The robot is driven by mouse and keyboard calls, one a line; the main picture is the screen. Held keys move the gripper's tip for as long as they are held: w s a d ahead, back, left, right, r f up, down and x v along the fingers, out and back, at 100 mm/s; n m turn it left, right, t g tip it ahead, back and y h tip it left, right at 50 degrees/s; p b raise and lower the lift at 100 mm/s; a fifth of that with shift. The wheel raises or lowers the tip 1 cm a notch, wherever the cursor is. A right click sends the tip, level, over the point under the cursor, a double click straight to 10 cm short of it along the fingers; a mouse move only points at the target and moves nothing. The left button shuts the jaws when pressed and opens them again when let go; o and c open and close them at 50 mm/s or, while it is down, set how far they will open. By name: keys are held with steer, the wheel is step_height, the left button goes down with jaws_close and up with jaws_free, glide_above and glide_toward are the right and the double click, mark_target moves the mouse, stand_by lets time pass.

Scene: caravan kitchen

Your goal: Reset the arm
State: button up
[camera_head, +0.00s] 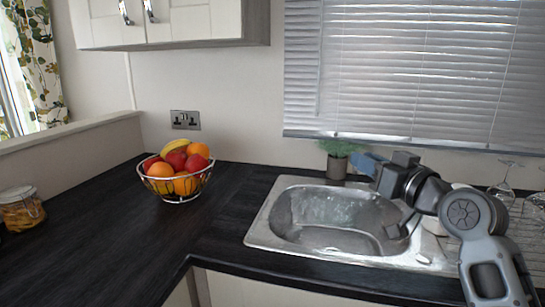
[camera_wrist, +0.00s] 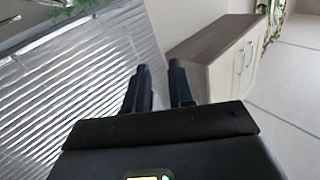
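My arm reaches in from the right in the head view. My gripper (camera_head: 362,163) is above the back right part of the sink, in front of the potted plant, and points toward the left. In the wrist view, the two dark fingers (camera_wrist: 160,66) stand apart with an empty gap between them. The gripper is open and holds nothing. Beyond the fingertips the wrist view shows the wall cabinet (camera_wrist: 222,55) and the window blind (camera_wrist: 70,95), seen upside down.
The metal sink (camera_head: 262,226) sits in the dark worktop (camera_head: 100,240). A potted plant (camera_head: 338,158) stands behind it. Upturned wine glasses (camera_head: 503,188) are at the right, near my arm. A fruit bowl (camera_head: 180,199) and a jar (camera_head: 20,212) stand left. The worktop between bowl and sink is clear.

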steer(key=s+a+f+m+h, duration=0.2)
steer(key=s+f+m+h, duration=0.4)
steer(key=s+f, duration=1.7)
steer(key=s+d+r+n+g, duration=0.1)
steer(key=s+d, duration=0.1)
steer(key=s, duration=1.4)
steer(key=s+d+r+n+h, duration=0.1)
steer(key=s+d, duration=0.1)
steer(key=s, duration=1.3)
steer(key=shift+s+d+r+n+g, duration=0.2)
steer(key=shift+s+r+n+g, duration=0.1)
steer(key=shift+s+r+g, duration=0.1)
